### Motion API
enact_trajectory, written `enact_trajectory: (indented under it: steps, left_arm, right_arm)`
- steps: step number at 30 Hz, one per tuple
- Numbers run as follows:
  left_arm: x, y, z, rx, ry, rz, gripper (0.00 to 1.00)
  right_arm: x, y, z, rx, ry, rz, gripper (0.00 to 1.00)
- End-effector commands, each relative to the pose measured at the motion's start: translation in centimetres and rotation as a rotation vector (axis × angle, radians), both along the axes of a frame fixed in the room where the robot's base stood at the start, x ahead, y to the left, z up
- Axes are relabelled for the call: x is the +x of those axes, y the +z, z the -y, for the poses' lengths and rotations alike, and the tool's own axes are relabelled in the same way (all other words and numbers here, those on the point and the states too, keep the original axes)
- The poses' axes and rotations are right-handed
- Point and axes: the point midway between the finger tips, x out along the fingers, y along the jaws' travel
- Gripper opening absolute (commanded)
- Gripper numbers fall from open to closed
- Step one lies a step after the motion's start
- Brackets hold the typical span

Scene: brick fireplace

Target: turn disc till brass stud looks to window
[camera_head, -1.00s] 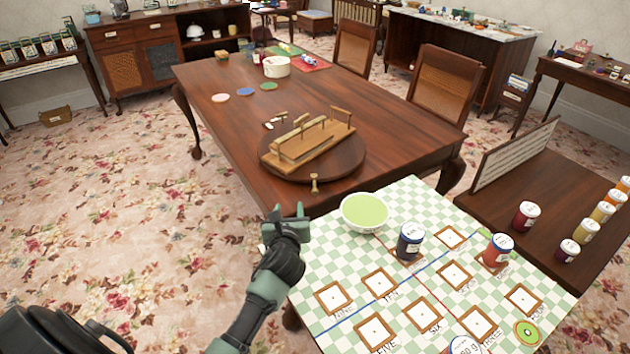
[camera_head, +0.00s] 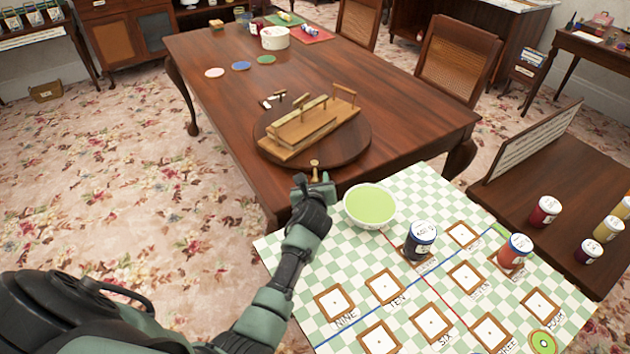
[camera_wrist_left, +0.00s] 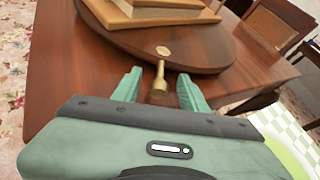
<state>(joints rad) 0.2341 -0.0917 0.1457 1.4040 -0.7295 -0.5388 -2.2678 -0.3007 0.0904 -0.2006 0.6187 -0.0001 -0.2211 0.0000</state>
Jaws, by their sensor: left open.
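The disc (camera_head: 352,153) is a round dark wooden turntable near the front end of the long table, bearing a light wooden stand (camera_head: 312,127). A brass stud (camera_head: 315,165) shows at the disc's near edge, facing me. In the left wrist view the brass piece (camera_wrist_left: 160,72) has a round head on the disc's rim and a stem pointing between my fingers. My left gripper (camera_head: 314,182) is open just in front of it. Its fingers (camera_wrist_left: 158,82) lie either side of the stem, apart from it. No window is in view. My right gripper is not in view.
A green bowl (camera_head: 370,206) stands close right of my left gripper on a checkered board (camera_head: 300,255) with frames and jars. The long table (camera_head: 215,105) carries coloured coasters and a white pot (camera_head: 275,38). A chair (camera_head: 455,60) stands at its right side.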

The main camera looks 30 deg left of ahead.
Motion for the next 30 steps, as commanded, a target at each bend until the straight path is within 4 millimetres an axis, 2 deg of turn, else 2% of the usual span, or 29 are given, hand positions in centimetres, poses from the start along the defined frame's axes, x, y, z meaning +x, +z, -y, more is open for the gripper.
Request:
enact_trajectory:
  steps: [1, 3, 8, 9, 13, 14, 18, 30]
  left_arm:
    - [0.2, -0.1, -0.1, 0.000, 0.000, -0.001, 0.43]
    - [0.3, -0.2, -0.1, 0.000, 0.000, -0.001, 0.43]
    - [0.3, -0.1, -0.1, 0.000, 0.000, -0.001, 0.43]
    - [0.3, -0.1, -0.1, 0.000, 0.000, -0.001, 0.40]
    - [0.2, -0.1, -0.1, 0.000, 0.000, -0.001, 0.04]
    - [0.2, -0.1, -0.1, 0.000, 0.000, -0.001, 0.00]
    - [0.2, -0.1, -0.1, 0.000, 0.000, -0.001, 0.00]
    - [0.2, -0.1, -0.1, 0.000, 0.000, -0.001, 0.00]
  right_arm:
    - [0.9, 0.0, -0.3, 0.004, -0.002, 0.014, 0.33]
    - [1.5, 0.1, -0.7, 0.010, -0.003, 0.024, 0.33]
    - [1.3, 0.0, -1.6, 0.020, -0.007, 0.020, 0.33]
    - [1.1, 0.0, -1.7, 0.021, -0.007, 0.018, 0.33]
    - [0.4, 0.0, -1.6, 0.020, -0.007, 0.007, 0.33]
    - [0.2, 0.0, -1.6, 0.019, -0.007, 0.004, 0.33]
    - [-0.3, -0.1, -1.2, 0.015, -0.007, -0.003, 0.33]
    - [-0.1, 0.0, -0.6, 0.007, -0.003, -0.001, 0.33]
